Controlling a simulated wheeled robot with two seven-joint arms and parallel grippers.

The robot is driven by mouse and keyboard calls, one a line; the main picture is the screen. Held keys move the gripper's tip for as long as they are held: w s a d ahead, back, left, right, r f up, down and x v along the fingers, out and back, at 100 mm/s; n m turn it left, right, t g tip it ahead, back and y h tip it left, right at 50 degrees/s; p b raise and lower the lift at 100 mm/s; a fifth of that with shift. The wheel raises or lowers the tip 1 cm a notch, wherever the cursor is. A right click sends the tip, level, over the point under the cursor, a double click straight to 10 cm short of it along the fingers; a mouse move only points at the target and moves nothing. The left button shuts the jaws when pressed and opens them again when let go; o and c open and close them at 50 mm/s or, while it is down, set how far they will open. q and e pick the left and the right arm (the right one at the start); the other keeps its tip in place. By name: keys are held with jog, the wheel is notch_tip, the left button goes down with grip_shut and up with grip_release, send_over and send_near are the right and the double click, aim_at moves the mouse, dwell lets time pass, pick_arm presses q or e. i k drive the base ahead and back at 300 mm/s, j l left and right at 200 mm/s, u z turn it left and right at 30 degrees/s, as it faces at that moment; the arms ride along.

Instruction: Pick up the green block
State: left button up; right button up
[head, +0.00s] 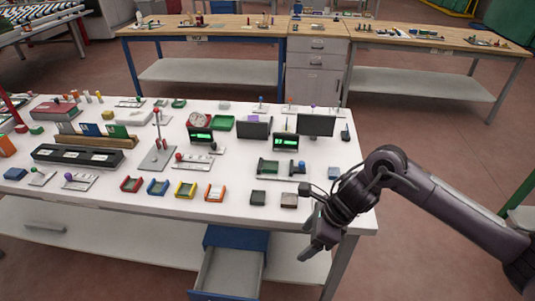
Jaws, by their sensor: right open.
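Several small green things lie on the white table, and I cannot tell for sure which is the green block. A small green block-like piece (37,130) lies near the left edge. My right gripper (317,243) points down just off the table's front right corner, open and apart from all of these green things. Its fingers are dark and small in view. My left gripper is not in view.
An open drawer (228,272) juts out below. Wooden benches stand behind.

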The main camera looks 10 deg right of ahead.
aim_at(270, 166)
jog(key=i, duration=1.15)
